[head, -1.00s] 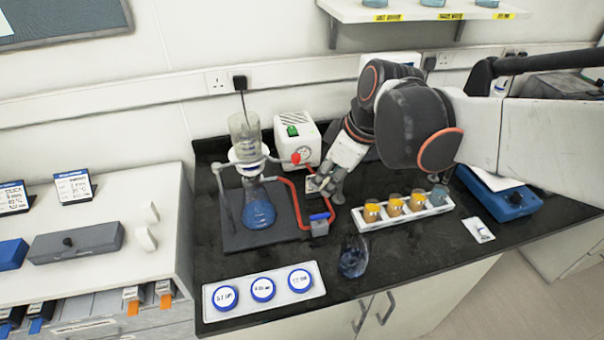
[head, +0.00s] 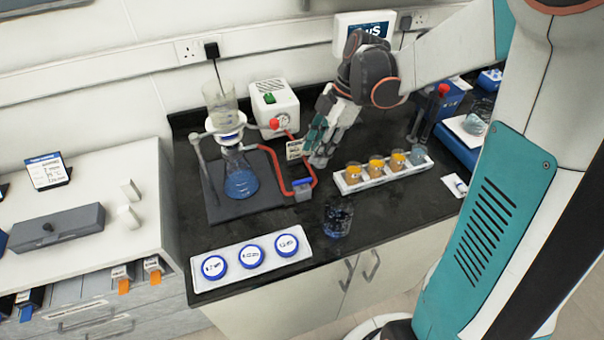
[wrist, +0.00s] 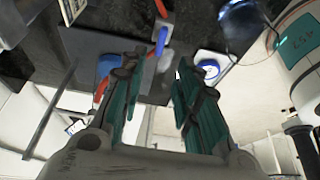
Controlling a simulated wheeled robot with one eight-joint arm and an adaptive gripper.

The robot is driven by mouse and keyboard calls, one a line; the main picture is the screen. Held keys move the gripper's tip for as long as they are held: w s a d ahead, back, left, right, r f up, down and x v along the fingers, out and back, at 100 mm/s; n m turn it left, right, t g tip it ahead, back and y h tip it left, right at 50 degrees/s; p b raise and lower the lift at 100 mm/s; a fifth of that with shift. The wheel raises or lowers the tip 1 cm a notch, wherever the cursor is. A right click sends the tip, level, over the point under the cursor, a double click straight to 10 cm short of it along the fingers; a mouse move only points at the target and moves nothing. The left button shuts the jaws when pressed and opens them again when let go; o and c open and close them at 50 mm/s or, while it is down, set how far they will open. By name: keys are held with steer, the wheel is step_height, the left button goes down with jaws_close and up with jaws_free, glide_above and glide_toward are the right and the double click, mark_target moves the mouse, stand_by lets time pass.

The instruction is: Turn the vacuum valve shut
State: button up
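The vacuum valve is a small grey block with a blue handle (head: 302,183) in the red tubing, right of the flask stand. The handle lies roughly level across the block. It also shows in the wrist view (wrist: 163,34), beyond the fingertips. My gripper (head: 318,152) is above the bench behind the valve and apart from it. In the wrist view my gripper (wrist: 163,68) has its fingers spread, with nothing held between them. The filter flask (head: 240,178) with blue liquid stands on the dark base plate. The white pump (head: 273,105) stands behind.
A white rack (head: 352,184) with several orange-filled jars stands right of the valve. A dark glass beaker (head: 338,220) is in front. A white tray (head: 222,285) holds blue-ringed dishes at the front left. Bench between valve and tray is clear.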

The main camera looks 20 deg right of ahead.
mark_target(300, 180)
steer(key=b+x, duration=0.2)
steer(key=x, duration=0.7)
steer(key=shift+a+f, duration=0.15)
steer(key=shift+f, duration=0.1)
jaws_close()
